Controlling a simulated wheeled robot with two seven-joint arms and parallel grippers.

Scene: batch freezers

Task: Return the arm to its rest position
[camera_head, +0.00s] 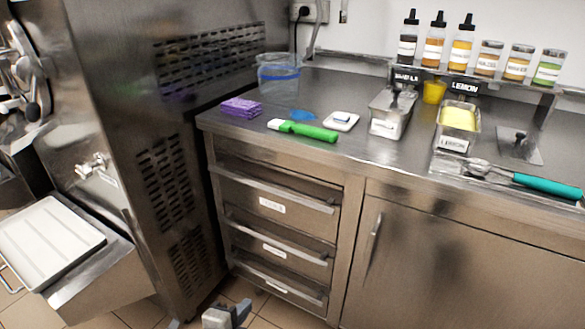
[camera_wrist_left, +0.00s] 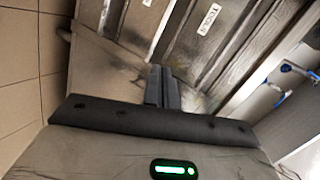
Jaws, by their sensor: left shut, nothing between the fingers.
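My left gripper (camera_head: 228,314) shows at the bottom edge of the head view, low over the tiled floor in front of the drawer unit (camera_head: 272,228). Most of the left arm is out of the picture. In the left wrist view the two dark fingers (camera_wrist_left: 162,86) lie together with nothing between them. Beyond them are steel drawer fronts with white labels (camera_wrist_left: 208,17), seen at a slant. My right gripper is in neither view.
A freezer (camera_head: 120,90) stands left with a white tray (camera_head: 48,240). The floor (camera_head: 268,308) shows free room.

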